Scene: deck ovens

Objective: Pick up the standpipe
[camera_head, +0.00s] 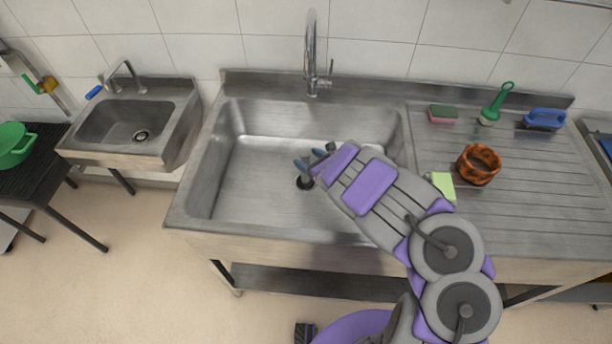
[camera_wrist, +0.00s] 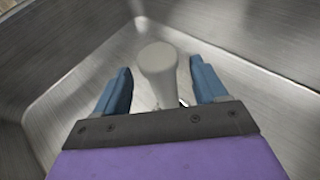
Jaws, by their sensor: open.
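The standpipe (camera_wrist: 158,66) is a pale grey, round-topped tube in the wrist view. It stands in the large sink basin (camera_head: 250,175), between the two blue fingers of my gripper (camera_wrist: 161,72). My gripper is open, with a visible gap on each side of the tube. The tube's lower part is hidden behind my gripper's dark front edge. In the head view my gripper (camera_head: 309,160) reaches into the basin over the dark drain (camera_head: 305,183), and I cannot make out the standpipe clearly there.
A tall faucet (camera_head: 312,55) stands behind the basin. The drainboard at right holds an orange-brown pot (camera_head: 479,165), a sponge (camera_head: 443,114), a green brush (camera_head: 495,105), a blue brush (camera_head: 544,119) and a pale green block (camera_head: 442,186). The basin's left side is clear.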

